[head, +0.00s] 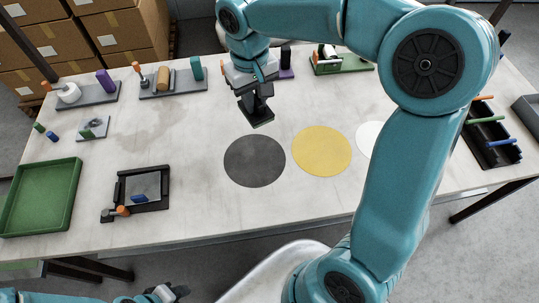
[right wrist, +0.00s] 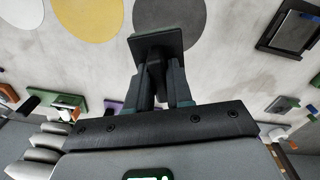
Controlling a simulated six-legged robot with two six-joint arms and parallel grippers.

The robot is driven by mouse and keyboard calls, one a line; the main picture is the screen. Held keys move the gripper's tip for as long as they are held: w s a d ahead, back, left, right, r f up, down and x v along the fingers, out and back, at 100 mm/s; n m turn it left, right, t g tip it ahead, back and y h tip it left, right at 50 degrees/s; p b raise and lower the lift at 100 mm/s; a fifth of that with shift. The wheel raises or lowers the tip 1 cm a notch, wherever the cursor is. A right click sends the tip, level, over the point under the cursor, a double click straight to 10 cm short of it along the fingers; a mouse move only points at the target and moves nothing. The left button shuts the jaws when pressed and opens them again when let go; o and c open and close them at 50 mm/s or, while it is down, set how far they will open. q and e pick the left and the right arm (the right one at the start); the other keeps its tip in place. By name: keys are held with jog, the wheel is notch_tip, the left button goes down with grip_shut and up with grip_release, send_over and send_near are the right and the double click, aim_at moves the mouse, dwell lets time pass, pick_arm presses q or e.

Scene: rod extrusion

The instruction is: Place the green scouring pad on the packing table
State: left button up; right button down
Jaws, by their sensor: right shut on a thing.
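My right gripper (head: 254,97) is shut on a dark, flat, square piece with a green edge, which I take to be the green scouring pad (head: 262,121). It hangs over the pale packing table (head: 205,205), behind the grey disc; I cannot tell whether it touches the top. In the right wrist view the pad (right wrist: 158,44) shows as a dark square beyond the fingers (right wrist: 160,88), its colour hard to tell. My left gripper (head: 166,293) is low at the left, off the table's front edge; its jaw opening is unclear.
Flat grey (head: 254,161), yellow (head: 322,151) and white (head: 372,139) discs lie on the table. A green tray (head: 72,200) and a black framed plate (head: 160,200) stand left. Grey boards with parts (head: 95,101) line the back. A black rack (head: 486,133) stands right.

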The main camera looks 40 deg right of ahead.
jog(key=shift+a+r, duration=0.25)
jog(key=shift+a, duration=0.05)
jog(key=shift+a+f, duration=0.25)
notch_tip(320, 180, down, 15)
jog(key=shift+w+a+f+b, duration=0.1)
jog(key=shift+w+a+b, duration=0.05)
jog(key=shift+b, duration=0.35)
notch_tip(320, 180, down, 4)
jog(key=shift+r, duration=0.25)
jog(key=shift+f, duration=0.3)
